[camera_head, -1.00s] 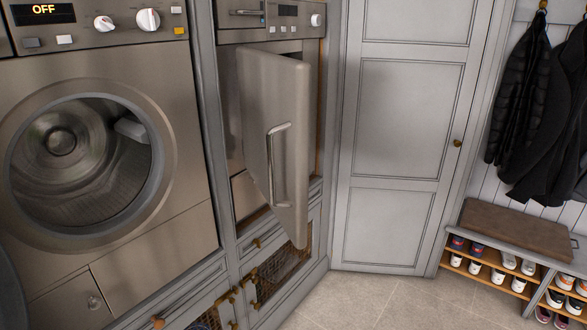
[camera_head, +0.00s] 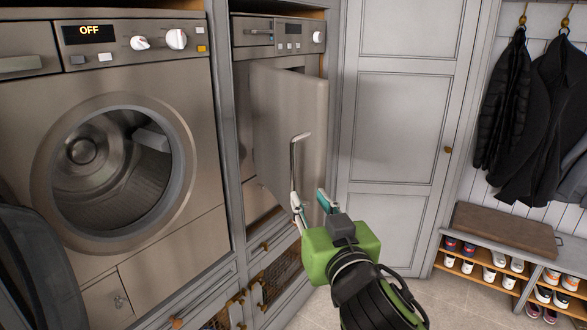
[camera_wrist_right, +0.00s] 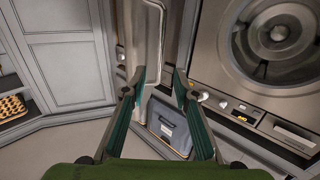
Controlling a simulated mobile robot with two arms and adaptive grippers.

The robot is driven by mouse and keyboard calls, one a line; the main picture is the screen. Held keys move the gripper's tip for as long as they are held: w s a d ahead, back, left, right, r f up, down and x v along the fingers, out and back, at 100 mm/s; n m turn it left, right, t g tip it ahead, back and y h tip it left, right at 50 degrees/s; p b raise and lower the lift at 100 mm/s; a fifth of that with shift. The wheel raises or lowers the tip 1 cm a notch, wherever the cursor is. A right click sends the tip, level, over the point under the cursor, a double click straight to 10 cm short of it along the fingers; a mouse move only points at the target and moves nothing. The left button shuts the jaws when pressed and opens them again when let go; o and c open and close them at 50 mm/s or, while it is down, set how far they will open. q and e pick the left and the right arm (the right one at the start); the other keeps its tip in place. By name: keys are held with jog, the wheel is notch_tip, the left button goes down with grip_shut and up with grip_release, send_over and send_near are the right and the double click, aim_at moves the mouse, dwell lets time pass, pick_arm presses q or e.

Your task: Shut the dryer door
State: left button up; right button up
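The right-hand machine (camera_head: 282,33) is set in a grey cabinet. Its flat, pale metal door (camera_head: 290,105) stands ajar, with a dark gap above it. A bent bar handle (camera_head: 296,155) is on the door's face. My right gripper (camera_head: 313,203) is open at the handle's lower end, with one finger overlapping it; contact cannot be told. In the right wrist view the two green-lined fingers (camera_wrist_right: 165,95) are apart, with the pale door (camera_wrist_right: 141,35) beyond and partly between them. My left gripper is not in view.
The left machine (camera_head: 195,80) reads OFF and has an open round drum. A dark rounded shape (camera_head: 35,265) fills the lower left. Low mesh-front cabinets (camera_head: 275,280) are below the door. A tall grey cupboard (camera_head: 400,130) and shoe bench (camera_head: 505,230) are right; floor between is clear.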

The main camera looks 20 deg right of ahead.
aim_at(295, 172)
jog(key=w+p, duration=0.1)
jog(key=w, duration=0.3)
jog(key=w+p, duration=0.1)
jog(key=w, duration=0.3)
jog(key=w+p, duration=0.2)
jog(key=w, duration=0.1)
jog(key=shift+w+d+r, duration=0.35)
jog(key=shift+w+r, duration=0.05)
jog(key=shift+w+f, duration=0.15)
jog(key=shift+w, duration=0.7)
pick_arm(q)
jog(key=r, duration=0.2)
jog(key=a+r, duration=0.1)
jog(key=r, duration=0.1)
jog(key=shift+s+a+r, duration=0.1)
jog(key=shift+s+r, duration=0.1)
pick_arm(e)
jog(key=shift+d, duration=0.1)
grip_shut()
